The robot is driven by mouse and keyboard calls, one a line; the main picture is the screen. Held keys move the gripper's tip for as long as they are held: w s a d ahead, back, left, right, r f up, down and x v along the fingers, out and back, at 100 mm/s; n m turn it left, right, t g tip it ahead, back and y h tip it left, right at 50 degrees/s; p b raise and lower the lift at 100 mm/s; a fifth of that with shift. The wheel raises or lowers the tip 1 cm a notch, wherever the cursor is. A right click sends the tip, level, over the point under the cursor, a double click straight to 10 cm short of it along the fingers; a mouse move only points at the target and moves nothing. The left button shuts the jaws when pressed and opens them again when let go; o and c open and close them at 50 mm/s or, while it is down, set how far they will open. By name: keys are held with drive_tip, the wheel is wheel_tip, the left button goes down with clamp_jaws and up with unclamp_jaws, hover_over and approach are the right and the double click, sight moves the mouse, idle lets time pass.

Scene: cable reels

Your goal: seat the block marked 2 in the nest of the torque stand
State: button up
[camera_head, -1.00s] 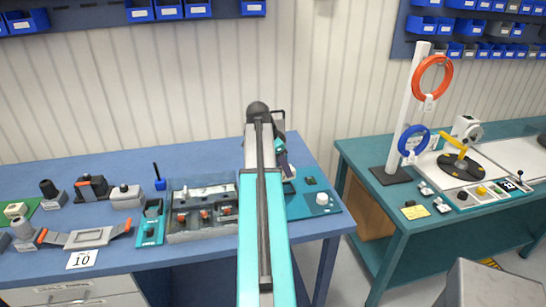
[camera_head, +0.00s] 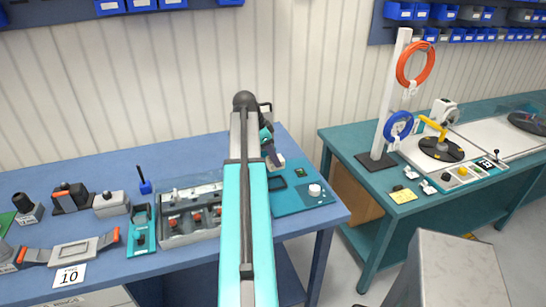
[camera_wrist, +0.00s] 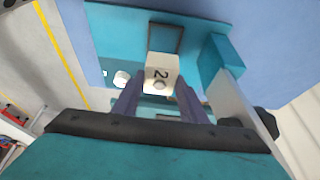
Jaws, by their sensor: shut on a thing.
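The block marked 2 (camera_wrist: 160,72) is pale, with a black 2 and a round metal spot on the face toward the wrist camera. My gripper (camera_wrist: 158,88) is shut on it, with one dark finger at each side. The torque stand has a teal base (camera_head: 300,200) at the right end of the blue bench. In the wrist view its base (camera_wrist: 120,40) lies beyond the block, with a dark-rimmed rectangular recess (camera_wrist: 166,38) that looks like the nest. The recess looks empty, and the block appears apart from it.
A white knob (camera_head: 314,190) stands on the stand's base. A teal upright (camera_wrist: 222,60) rises close to my gripper's right in the wrist view. A grey tray with a clear cover (camera_head: 190,225) is left of my arm. The teal bench with cable reels (camera_head: 415,64) is at right.

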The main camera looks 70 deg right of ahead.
sight(272, 169)
drive_tip(key=shift+s+f+b, duration=0.1)
drive_tip(key=shift+f+b, duration=1.05)
drive_tip(key=shift+f, duration=1.25)
drive_tip(key=shift+w, duration=0.2)
drive_tip(key=shift+f, duration=0.2)
drive_tip(key=shift+f+b, duration=0.4)
drive_tip(key=shift+f, duration=0.1)
drive_tip(key=shift+f+b, duration=0.35)
drive_tip(key=shift+f, duration=0.25)
drive_tip(key=shift+f, duration=0.4)
drive_tip(key=shift+f, duration=0.1)
drive_tip(key=o, duration=1.2)
